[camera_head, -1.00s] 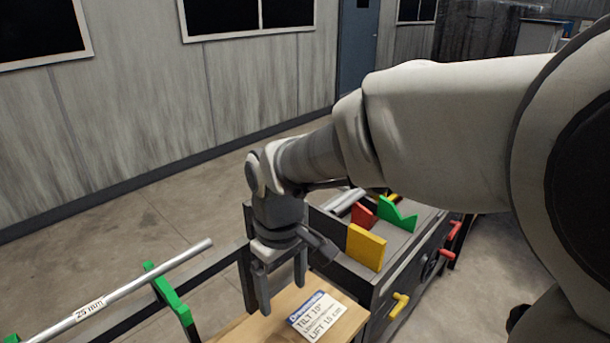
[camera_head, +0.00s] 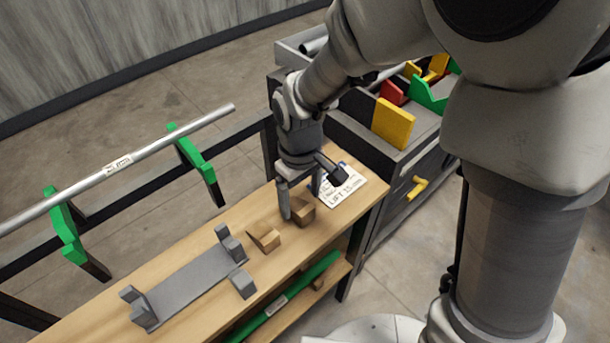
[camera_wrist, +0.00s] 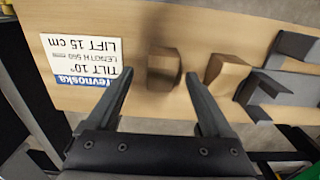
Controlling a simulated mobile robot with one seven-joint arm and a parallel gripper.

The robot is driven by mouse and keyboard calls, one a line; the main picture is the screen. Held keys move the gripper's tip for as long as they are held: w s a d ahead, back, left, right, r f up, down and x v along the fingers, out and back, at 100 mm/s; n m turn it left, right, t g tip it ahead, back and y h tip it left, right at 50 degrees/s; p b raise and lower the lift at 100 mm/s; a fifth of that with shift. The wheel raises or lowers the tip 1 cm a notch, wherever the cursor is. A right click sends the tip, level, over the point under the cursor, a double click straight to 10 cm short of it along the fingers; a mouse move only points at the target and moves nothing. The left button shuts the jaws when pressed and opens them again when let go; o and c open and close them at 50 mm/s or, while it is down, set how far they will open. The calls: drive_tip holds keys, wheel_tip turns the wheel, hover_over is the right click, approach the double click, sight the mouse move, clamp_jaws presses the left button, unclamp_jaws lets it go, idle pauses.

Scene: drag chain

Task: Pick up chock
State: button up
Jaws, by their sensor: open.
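Two small brown wooden chocks lie on the wooden bench top. The nearer-to-card chock (camera_head: 303,212) is right at my gripper (camera_head: 300,203), partly hidden by its fingers in the head view. In the wrist view this chock (camera_wrist: 163,72) shows between and just beyond the open fingertips of my gripper (camera_wrist: 158,78). The other chock (camera_head: 264,237), with a sloped face, lies to its left in the head view; in the wrist view it (camera_wrist: 227,76) is just right of the fingers. Whether my fingers touch the first chock I cannot tell.
A printed card (camera_head: 342,187) lies beside the first chock. A grey cradle (camera_head: 193,282) and a small grey block (camera_head: 242,283) are on the bench (camera_head: 320,236). A metal rod (camera_head: 120,165) rests on green brackets behind. A dark cabinet (camera_head: 350,165) with coloured pieces stands at right.

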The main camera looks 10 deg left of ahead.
sight(299, 206)
drive_tip(key=f, duration=0.3)
drive_tip(key=shift+a+f+b, duration=0.15)
drive_tip(key=shift+a+b, duration=0.05)
drive_tip(key=shift+b, duration=0.1)
drive_tip(key=shift+c, duration=0.3)
clamp_jaws()
drive_tip(key=shift+r, duration=0.7)
drive_tip(key=r, duration=0.1)
drive_tip(key=r+p, duration=0.1)
drive_tip(key=d+r, duration=0.1)
drive_tip(key=shift+w+r+p, duration=0.35)
drive_tip(key=shift+w, duration=0.05)
drive_tip(key=w+d+r+p, duration=0.1)
drive_tip(key=w+d+r, duration=0.5)
drive_tip(key=w+d, duration=0.1)
drive_tip(key=shift+d+p, duration=0.3)
drive_tip(key=shift+p, duration=0.05)
